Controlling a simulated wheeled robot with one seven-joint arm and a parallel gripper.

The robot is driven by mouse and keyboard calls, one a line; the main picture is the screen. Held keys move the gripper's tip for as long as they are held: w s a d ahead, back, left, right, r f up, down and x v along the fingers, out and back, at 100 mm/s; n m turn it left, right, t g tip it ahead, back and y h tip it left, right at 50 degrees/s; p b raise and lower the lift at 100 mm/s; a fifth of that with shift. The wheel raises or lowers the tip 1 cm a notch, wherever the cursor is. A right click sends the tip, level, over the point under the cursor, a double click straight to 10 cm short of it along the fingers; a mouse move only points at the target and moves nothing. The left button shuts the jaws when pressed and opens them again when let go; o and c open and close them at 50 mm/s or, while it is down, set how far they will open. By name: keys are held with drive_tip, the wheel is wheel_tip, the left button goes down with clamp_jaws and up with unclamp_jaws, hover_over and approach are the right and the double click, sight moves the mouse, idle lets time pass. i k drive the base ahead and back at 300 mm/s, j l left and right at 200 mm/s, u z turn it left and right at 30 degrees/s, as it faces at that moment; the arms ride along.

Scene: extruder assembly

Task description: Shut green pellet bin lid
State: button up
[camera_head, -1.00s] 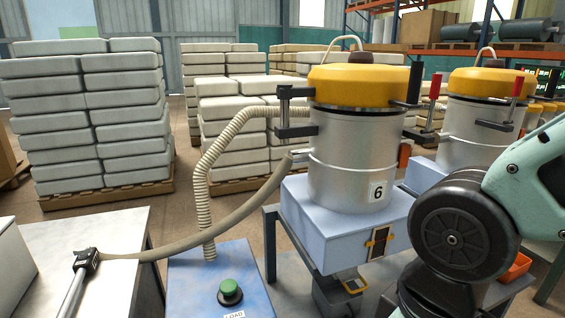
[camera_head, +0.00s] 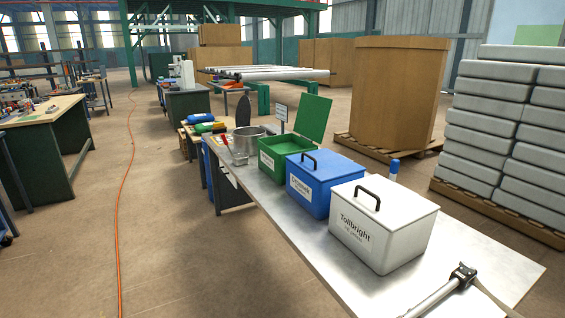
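The green pellet bin (camera_head: 286,160) stands on the metal bench, at the far end of a row of bins. Its green lid (camera_head: 314,117) is open and stands upright at the bin's back right side. The inside of the bin shows from above, but its contents are too small to make out. A label is on its front. The blue bin (camera_head: 324,187) beside it is closed, with a black handle on its lid. My gripper is not in view.
A closed white bin (camera_head: 385,224) stands nearest on the metal bench (camera_head: 290,230). A metal pot (camera_head: 249,139) is beyond the green bin. A wand (camera_head: 442,297) lies at the near end. Open floor (camera_head: 180,240) lies left, crossed by an orange cable (camera_head: 121,220).

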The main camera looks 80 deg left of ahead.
sight(313, 112)
drive_tip(key=u, duration=2.4)
drive_tip(key=i+j+z, duration=0.3)
drive_tip(key=i+j, duration=0.55)
drive_tip(key=i, duration=0.2)
